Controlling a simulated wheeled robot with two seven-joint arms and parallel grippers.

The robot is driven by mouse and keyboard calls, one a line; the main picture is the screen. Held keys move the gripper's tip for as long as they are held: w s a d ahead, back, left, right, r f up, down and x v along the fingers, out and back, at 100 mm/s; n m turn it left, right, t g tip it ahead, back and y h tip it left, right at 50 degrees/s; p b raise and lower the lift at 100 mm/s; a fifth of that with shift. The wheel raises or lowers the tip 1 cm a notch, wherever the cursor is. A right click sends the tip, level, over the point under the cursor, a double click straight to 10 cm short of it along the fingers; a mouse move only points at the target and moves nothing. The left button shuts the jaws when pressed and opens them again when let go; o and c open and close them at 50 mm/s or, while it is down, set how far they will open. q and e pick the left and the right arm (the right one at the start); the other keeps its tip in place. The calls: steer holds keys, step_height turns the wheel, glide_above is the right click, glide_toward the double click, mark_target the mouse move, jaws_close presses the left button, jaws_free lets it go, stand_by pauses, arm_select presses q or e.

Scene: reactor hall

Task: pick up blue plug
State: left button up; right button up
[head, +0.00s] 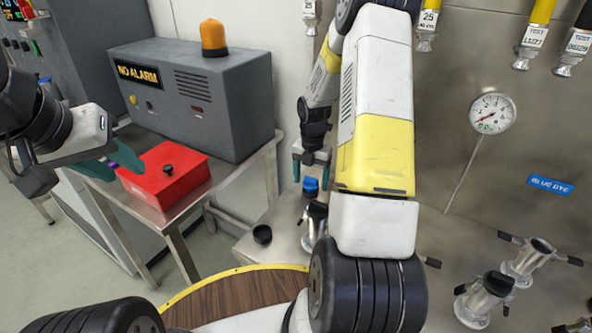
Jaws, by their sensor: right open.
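The blue plug (310,185) is small and shows just below my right gripper (311,172), near the steel fittings at the middle of the head view. My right gripper points down, open, with its two dark teal fingers apart above and to either side of the plug. I cannot tell whether they touch it. My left gripper (117,163) is at the left, beside the red box, far from the plug. Its teal fingers are seen at an angle, and I cannot tell whether they are open.
A red box (165,178) and a grey alarm unit (190,95) stand on a steel table at left. A black cap (262,234) lies on the steel surface. Pipe fittings (485,298) and a gauge (493,113) are at right. My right arm hides part of the centre.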

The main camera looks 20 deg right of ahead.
steer(key=c, duration=1.4)
